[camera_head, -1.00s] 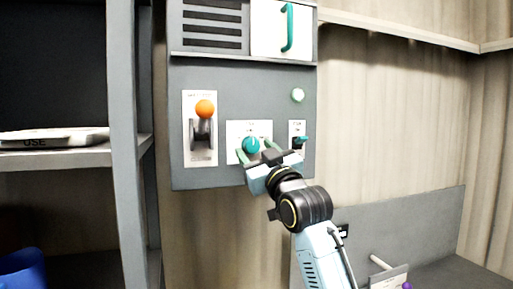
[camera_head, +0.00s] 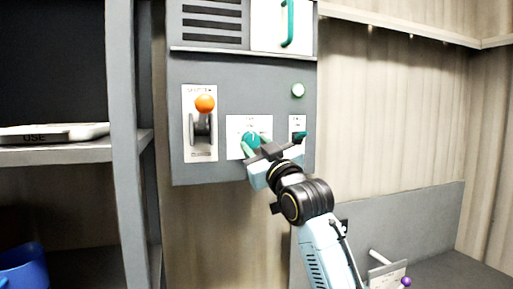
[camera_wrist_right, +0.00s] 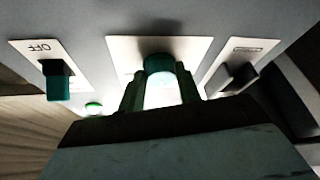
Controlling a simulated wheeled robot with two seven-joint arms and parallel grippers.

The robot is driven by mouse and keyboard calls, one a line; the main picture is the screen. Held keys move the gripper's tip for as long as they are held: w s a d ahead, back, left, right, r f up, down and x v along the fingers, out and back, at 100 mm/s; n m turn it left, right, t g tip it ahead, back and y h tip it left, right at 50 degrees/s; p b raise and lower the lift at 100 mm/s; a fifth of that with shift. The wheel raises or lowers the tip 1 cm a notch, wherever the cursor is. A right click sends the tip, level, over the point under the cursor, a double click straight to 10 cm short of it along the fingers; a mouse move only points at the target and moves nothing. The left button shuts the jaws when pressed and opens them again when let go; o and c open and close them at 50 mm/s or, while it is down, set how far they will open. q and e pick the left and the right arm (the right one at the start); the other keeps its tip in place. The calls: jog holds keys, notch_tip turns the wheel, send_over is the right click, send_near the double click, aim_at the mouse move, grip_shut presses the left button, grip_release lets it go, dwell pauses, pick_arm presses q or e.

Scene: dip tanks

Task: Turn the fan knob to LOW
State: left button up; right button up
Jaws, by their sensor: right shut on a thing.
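The teal fan knob (camera_head: 250,139) sits on a white label plate (camera_head: 235,150) on the grey wall panel. My right gripper (camera_head: 255,146) is at the knob, its green fingers on either side of it. In the right wrist view the knob (camera_wrist_right: 160,66) lies between the two fingertips (camera_wrist_right: 160,88), and the gripper is shut on it. The lettering around the knob is too small and partly covered, so I cannot read its setting. My left gripper is not in view.
An orange-ball lever (camera_head: 205,103) is left of the knob. A small teal switch (camera_head: 300,136) is to its right, under a pale green button (camera_head: 298,90). A teal-handled white door (camera_head: 268,25) is above. A grey shelf (camera_head: 75,152) stands left.

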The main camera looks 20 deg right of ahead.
jog(key=n+y, duration=0.1)
jog(key=n, duration=0.1)
jog(key=n+g+y, duration=0.1)
jog(key=n, duration=0.2)
jog(key=n+g+y, duration=0.1)
jog(key=n, duration=0.1)
jog(key=shift+d+r, duration=0.2)
jog(key=shift+d, duration=0.15)
jog(key=n, duration=0.2)
jog(key=n+g, duration=0.1)
jog(key=n, duration=0.1)
jog(key=shift+d+r+g+y, duration=0.1)
jog(key=shift+r+g+y, duration=0.05)
jog(key=shift+g+y, duration=0.15)
jog(key=shift+r+n+g, duration=0.1)
jog(key=shift+n+g, duration=0.5)
jog(key=shift+n, duration=0.9)
jog(key=o, duration=1)
jog(key=shift+c, duration=0.2)
jog(key=shift+s, duration=0.1)
